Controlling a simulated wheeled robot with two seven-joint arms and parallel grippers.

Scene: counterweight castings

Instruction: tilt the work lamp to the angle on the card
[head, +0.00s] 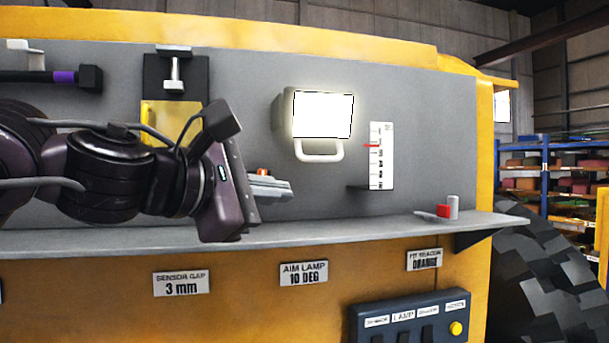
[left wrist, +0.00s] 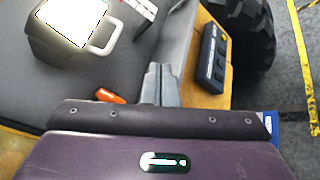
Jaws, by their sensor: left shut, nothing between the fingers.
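The work lamp (head: 322,114) is lit, with a bright white face and a pale handle (head: 320,150) below it, on the grey panel. It also shows in the left wrist view (left wrist: 72,20), upper left. The card (head: 303,273) below the shelf reads "AIM LAMP 10 DEG". A white scale (head: 381,155) with a red pointer stands right of the lamp. My left gripper (head: 288,187) is shut and empty, left of and below the lamp handle, apart from it. Its fingers also show in the left wrist view (left wrist: 161,84). My right gripper is not in view.
A grey shelf (head: 400,225) runs below the lamp, with a red block (head: 443,210) and a grey cylinder (head: 453,206) at its right. An orange piece (left wrist: 109,96) lies near my left fingers. A switch box (head: 410,318) sits below.

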